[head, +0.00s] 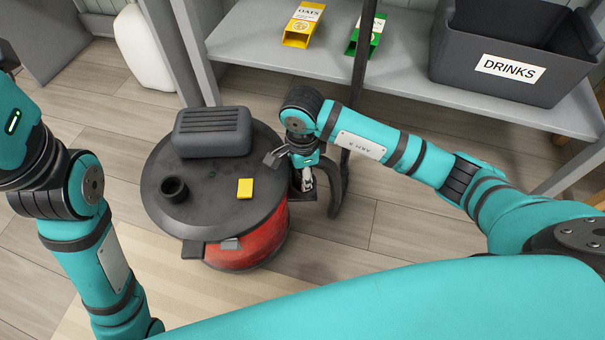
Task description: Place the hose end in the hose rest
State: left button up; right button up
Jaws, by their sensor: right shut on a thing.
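A red drum vacuum (262,243) with a dark grey lid stands on the floor at the middle left. A dark square-edged holder, seemingly the hose rest (311,196), sits at the drum's right side. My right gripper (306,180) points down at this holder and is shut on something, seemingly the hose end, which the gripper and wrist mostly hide. A black hose (341,190) curves just right of the gripper. I cannot tell whether the hose end is inside the holder or above it. My left arm runs down the left side; its gripper is out of view.
A grey shelf (400,75) behind the vacuum holds a yellow oats box (302,27), a green box (372,38) and a dark drinks crate (470,75). A white container (143,50) stands at the back left. The wooden floor (400,225) right of the vacuum is clear.

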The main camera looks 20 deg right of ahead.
jog(key=shift+f, duration=0.15)
jog(key=o, duration=1.2)
jog(key=shift+c, duration=0.2)
